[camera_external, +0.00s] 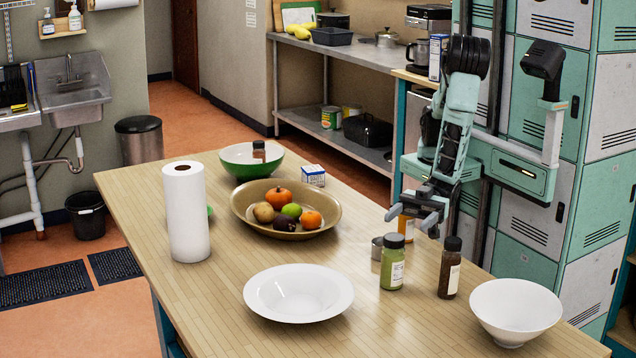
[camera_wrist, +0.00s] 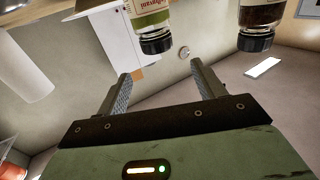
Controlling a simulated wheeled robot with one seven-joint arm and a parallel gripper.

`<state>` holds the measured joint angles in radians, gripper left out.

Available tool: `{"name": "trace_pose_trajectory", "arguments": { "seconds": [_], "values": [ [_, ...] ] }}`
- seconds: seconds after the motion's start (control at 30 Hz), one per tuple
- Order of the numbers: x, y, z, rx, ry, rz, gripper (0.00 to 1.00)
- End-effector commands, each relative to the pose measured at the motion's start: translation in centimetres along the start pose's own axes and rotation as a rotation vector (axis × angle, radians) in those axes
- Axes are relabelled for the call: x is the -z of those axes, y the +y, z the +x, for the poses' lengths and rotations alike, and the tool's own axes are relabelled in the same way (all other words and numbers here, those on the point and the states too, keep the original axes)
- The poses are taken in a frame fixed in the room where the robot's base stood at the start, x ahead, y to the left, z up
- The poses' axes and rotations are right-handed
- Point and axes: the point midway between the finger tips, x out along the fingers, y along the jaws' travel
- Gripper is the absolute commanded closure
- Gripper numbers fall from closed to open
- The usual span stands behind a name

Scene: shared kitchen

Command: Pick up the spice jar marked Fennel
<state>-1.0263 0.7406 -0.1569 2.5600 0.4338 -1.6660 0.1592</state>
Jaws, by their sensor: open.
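Several spice jars are in view; no label is clear enough to read Fennel. A jar with green contents and a dark lid (camera_external: 392,268) stands upright on the table; it is also in the wrist view (camera_wrist: 152,18). A brown jar (camera_external: 449,273) stands right of it, also in the wrist view (camera_wrist: 257,16). An orange-yellow jar (camera_external: 406,226) is partly hidden behind my gripper. Another dark jar (camera_external: 259,150) shows at the green bowl. My gripper (camera_external: 408,219) is open and empty above the table, beyond the green jar; its fingers (camera_wrist: 160,72) touch nothing.
The wooden table (camera_external: 225,290) holds a white plate (camera_external: 298,294), a white bowl (camera_external: 515,308), a fruit bowl (camera_external: 245,210), a green bowl (camera_external: 236,160), a paper roll (camera_external: 187,212), a small box (camera_external: 313,174) and a metal cup (camera_external: 377,248) close to the green jar.

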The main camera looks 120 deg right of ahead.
Motion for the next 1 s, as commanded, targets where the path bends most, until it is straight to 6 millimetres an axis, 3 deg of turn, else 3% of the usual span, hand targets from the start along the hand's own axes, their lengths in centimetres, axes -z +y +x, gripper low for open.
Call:
{"name": "trace_pose_trajectory", "arguments": {
  "seconds": [0.03, 0.17, 0.23, 0.7, 1.0],
  "values": [
    [-1.4, 0.0, 0.0, 0.0, 0.0, 0.0, 0.31],
    [-4.0, 0.0, 0.0, 0.001, -0.002, -0.002, 0.31],
    [-3.2, 0.0, 1.0, -0.001, 0.003, 0.0, 0.31],
    [-3.2, 0.0, 6.6, 0.0, 0.001, -0.001, 0.31],
    [-3.4, 0.0, 7.5, 0.0, -0.001, 0.0, 0.31]
  ]
}}
